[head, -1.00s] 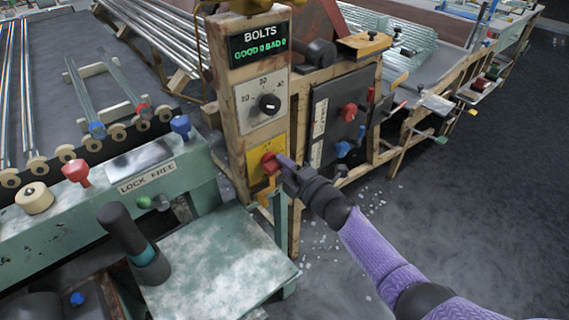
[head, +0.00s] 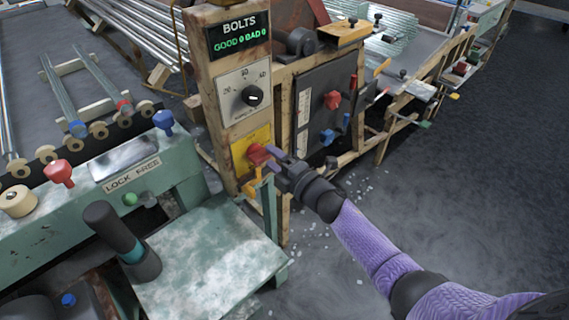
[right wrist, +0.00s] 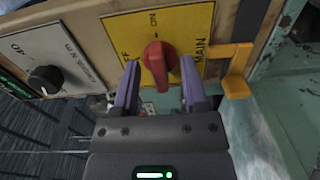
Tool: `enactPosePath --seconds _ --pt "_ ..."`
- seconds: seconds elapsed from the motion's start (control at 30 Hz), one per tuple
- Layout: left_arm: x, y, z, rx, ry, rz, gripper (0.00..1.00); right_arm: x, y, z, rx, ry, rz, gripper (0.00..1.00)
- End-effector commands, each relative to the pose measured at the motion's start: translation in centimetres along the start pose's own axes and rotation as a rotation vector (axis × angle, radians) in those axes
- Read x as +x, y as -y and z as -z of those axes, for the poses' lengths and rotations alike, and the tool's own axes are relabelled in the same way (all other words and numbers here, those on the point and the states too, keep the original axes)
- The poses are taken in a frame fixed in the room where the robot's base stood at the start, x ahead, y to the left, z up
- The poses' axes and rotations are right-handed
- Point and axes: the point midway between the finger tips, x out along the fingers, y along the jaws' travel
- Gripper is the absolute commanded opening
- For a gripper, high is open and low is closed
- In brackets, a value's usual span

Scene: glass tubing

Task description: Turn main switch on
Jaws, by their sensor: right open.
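The main switch is a red knob (head: 258,154) on a yellow plate (head: 240,155), low on the wooden post. In the right wrist view the knob (right wrist: 155,62) stands out from the plate (right wrist: 180,27), which is lettered ON, MAIN and a partly covered OFF. I cannot tell surely which setting the knob points to. My right gripper (head: 272,160) is at the knob; in the right wrist view its open purple fingers (right wrist: 160,68) stand on either side of it, with gaps showing. My left gripper is out of view.
A dial (head: 252,96) and a BOLTS display (head: 240,33) sit above on the post. A yellow-orange bracket (right wrist: 237,75) is close beside the plate. A dark panel with red and blue knobs (head: 332,100) stands to the right. The floor at right is clear.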

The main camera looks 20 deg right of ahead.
Motion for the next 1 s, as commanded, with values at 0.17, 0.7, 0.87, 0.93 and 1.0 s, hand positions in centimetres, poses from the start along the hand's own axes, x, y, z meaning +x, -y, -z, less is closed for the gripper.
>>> enactPosePath --seconds 0.17,0.7,0.87,0.93,1.0 --pt "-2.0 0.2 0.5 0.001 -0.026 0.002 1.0 -4.3 -0.5 0.0 -0.001 0.0 0.002 0.56" --pt "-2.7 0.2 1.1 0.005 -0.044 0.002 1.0 -8.5 -0.1 0.0 0.0 0.001 0.0 0.56" --pt "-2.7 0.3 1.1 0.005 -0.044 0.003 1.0 -8.5 0.0 0.0 0.003 0.002 0.002 0.56" --pt "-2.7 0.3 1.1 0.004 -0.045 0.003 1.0 -9.0 1.4 -0.1 0.051 0.027 0.037 0.56" --pt "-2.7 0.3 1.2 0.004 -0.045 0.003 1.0 -10.7 5.2 -0.3 0.181 0.099 0.135 0.56"
